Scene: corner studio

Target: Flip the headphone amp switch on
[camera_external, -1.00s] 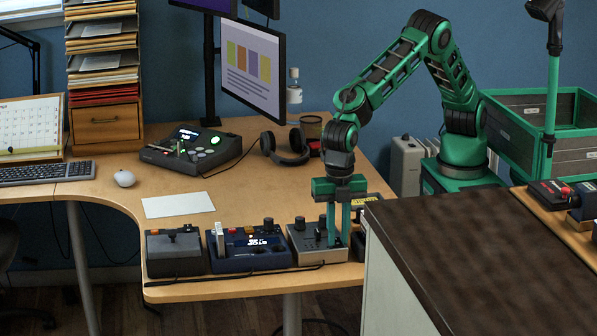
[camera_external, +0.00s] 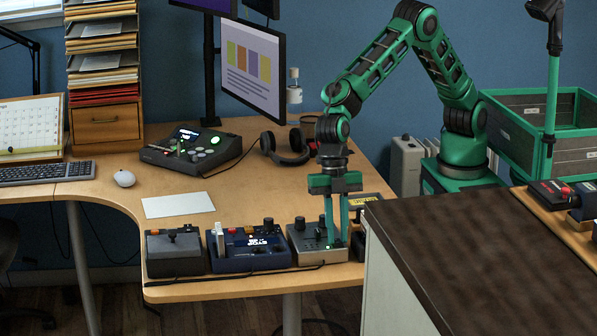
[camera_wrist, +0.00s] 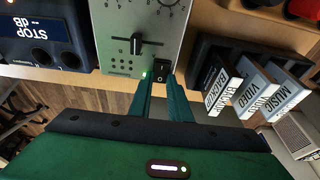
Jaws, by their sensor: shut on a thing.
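The headphone amp, a grey-topped box (camera_external: 302,243), stands at the desk's front right; its panel (camera_wrist: 115,20) shows upside down in the wrist view with a dark lever on a scale. A small black rocker switch (camera_wrist: 161,70) sits near the panel's edge, beside a lit green light (camera_wrist: 146,74). My gripper (camera_external: 334,243) reaches down onto the amp's right front. In the wrist view my gripper's fingers (camera_wrist: 162,80) are shut on the switch, one at each side. The fingers partly hide the switch's sides. Its rocker position is hard to tell.
A blue device with a lit display (camera_external: 250,244) stands just left of the amp, and a grey lever box (camera_external: 173,249) beyond it. Labelled upright cases (camera_wrist: 250,87) stand close on the other side. A dark-topped counter (camera_external: 480,250) stands at the right front.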

